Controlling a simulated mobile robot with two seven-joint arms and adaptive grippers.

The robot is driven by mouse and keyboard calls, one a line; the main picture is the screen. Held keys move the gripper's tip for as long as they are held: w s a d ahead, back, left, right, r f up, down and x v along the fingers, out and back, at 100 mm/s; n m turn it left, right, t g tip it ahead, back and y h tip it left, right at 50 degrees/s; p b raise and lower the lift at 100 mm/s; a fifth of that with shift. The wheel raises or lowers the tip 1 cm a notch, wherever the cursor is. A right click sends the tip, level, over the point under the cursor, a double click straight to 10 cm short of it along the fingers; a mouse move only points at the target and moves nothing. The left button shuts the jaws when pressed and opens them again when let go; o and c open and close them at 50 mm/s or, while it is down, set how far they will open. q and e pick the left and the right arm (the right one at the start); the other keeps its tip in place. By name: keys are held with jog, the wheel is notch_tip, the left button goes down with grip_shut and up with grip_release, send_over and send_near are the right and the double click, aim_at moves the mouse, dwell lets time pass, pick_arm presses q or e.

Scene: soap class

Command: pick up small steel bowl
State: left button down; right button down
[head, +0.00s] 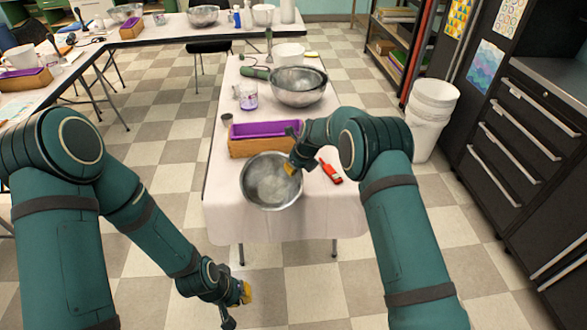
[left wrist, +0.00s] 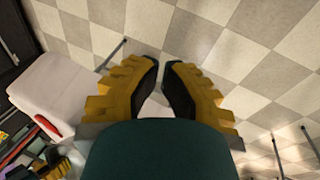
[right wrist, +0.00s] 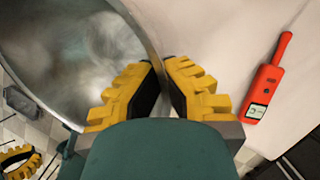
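The small steel bowl (head: 268,192) is at the near end of the white-covered table and fills the left of the right wrist view (right wrist: 70,50). My right gripper (head: 290,168) is at its right rim. In the right wrist view my fingers (right wrist: 162,68) straddle the rim, one inside and one outside, and look closed on the wall. The lower ends of the fingers are partly hidden. My left gripper (head: 238,306) hangs over the floor in front of the table, empty, with a gap between its fingers (left wrist: 162,66).
A wooden box with purple lining (head: 262,149) stands just behind the bowl. A red handheld meter (head: 330,172) lies to its right. Larger steel bowls (head: 298,97) and a purple-filled jar (head: 248,100) stand farther back. A white bucket (head: 432,112) stands right of the table.

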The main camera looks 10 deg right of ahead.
pick_arm(q)
jog(key=shift+s+d+h, duration=0.15)
jog(key=shift+s+h, duration=0.15)
jog(key=shift+s, duration=0.7)
pick_arm(e)
jog(key=shift+r, duration=0.55)
jog(key=shift+s+r, duration=0.1)
jog(key=shift+s, duration=0.1)
pick_arm(q)
jog(key=shift+w+r+p, duration=0.1)
jog(key=shift+r+p, duration=0.7)
pick_arm(e)
jog(key=s, duration=1.9)
jog(key=shift+s, duration=0.3)
